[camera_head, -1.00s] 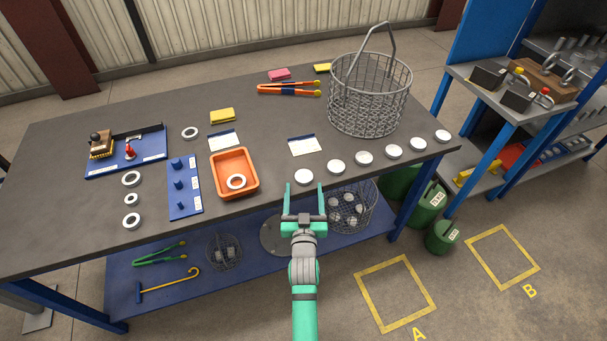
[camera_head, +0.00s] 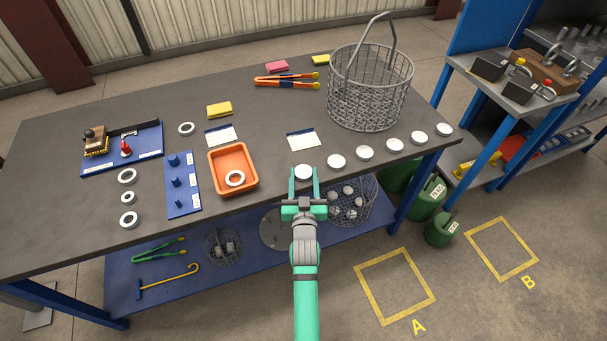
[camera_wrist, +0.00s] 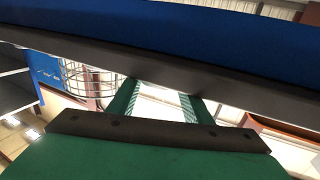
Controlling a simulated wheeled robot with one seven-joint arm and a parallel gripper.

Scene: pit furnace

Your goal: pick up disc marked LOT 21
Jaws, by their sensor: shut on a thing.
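My gripper (camera_head: 304,180) is at the front edge of the bench, its two green fingers on either side of a white disc (camera_head: 303,171) and shut on it. The disc is the leftmost of a row of several white discs, such as the one beside it (camera_head: 336,161). It appears to be at bench-top level; I cannot tell whether it is lifted. No LOT marking is legible. In the wrist view the green fingers (camera_wrist: 160,102) pass behind the dark bench edge (camera_wrist: 230,85), which hides their tips.
An orange tray (camera_head: 251,184) with a ring in it stands to the left on the bench (camera_head: 270,126). A white card (camera_head: 303,140) lies behind the held disc. A tall wire basket (camera_head: 370,95) stands at the back right. The bench middle is mostly clear.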

